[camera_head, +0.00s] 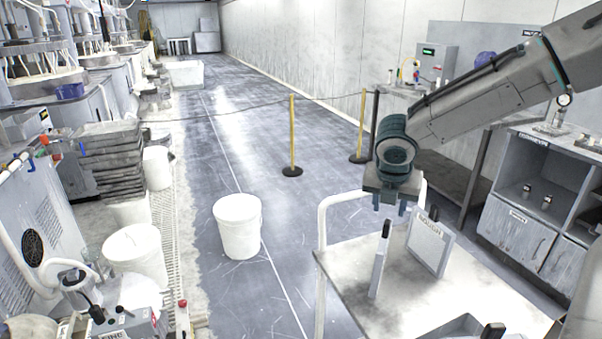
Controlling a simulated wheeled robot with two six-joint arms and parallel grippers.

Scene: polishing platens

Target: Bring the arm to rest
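My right arm (480,95) reaches in from the right edge, with its wrist bent downward. My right gripper (389,206) points down over the far left part of a white cart (420,305). Its two short fingers stand apart with nothing visible between them, so it looks open. Just below it is the black handle (386,229) of a thin upright plate (377,272); a small gap seems to lie between them. A framed plate labelled ROUGH (430,243) stands to the right of the handle. My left gripper is not in view.
A white bucket (239,228) stands on the open floor left of the cart. Posts with yellow (292,140) and black poles carry a rope across the aisle. A grey cabinet (520,230) stands at right. Polishing machines and stacked trays (112,160) line the left.

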